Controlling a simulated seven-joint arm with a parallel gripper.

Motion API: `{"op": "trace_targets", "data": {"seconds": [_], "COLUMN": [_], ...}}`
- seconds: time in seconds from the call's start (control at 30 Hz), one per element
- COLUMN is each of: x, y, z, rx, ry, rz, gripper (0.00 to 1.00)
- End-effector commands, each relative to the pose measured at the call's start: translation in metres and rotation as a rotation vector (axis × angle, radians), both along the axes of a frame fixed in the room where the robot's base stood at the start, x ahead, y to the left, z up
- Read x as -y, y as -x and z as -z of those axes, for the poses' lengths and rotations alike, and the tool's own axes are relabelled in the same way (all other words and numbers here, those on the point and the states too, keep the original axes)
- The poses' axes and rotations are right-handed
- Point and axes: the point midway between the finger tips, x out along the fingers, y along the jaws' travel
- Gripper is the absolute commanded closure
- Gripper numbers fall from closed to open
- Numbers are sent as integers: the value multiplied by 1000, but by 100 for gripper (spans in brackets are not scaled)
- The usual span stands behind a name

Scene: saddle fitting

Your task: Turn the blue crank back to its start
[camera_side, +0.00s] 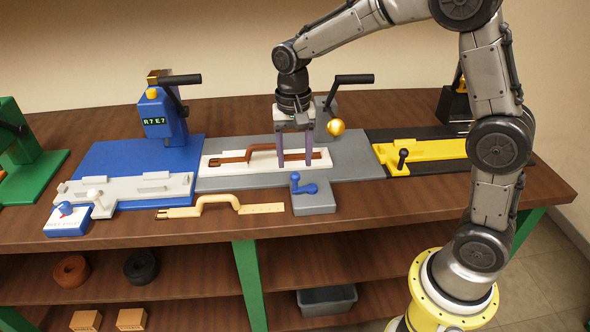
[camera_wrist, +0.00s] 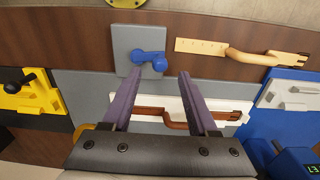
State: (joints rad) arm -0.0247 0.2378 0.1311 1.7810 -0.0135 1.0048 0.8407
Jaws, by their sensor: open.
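The blue crank (camera_side: 303,187) sits on a small grey block (camera_side: 314,206) at the front edge of the grey station. In the wrist view the blue crank (camera_wrist: 150,60) is on its grey block (camera_wrist: 128,44), beyond my fingertips. My gripper (camera_side: 296,163) points down over the white fixture (camera_side: 215,160), behind the crank in the side view. Its two purple fingers are apart with nothing between them, and they show in the wrist view as my gripper (camera_wrist: 156,78). A reddish-brown bent part (camera_side: 262,148) lies in the white fixture, partly hidden by the fingers.
A tan bent strip (camera_side: 220,204) lies on the table left of the crank block. A blue press (camera_side: 160,120) stands left, and a yellow fixture (camera_side: 430,150) with a black knob lies right. A black lever (camera_side: 352,79) and a gold ball (camera_side: 336,127) stand close to my gripper.

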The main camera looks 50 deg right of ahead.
Motion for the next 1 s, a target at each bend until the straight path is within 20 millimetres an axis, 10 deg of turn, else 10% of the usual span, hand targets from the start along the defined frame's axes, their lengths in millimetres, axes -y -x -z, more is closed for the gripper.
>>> {"op": "trace_targets", "data": {"seconds": [0.67, 1.0], "x": [1, 1], "y": [1, 1], "z": [42, 42], "rx": [0, 0], "ry": [0, 0], "rz": [1, 1], "gripper": [41, 100]}}
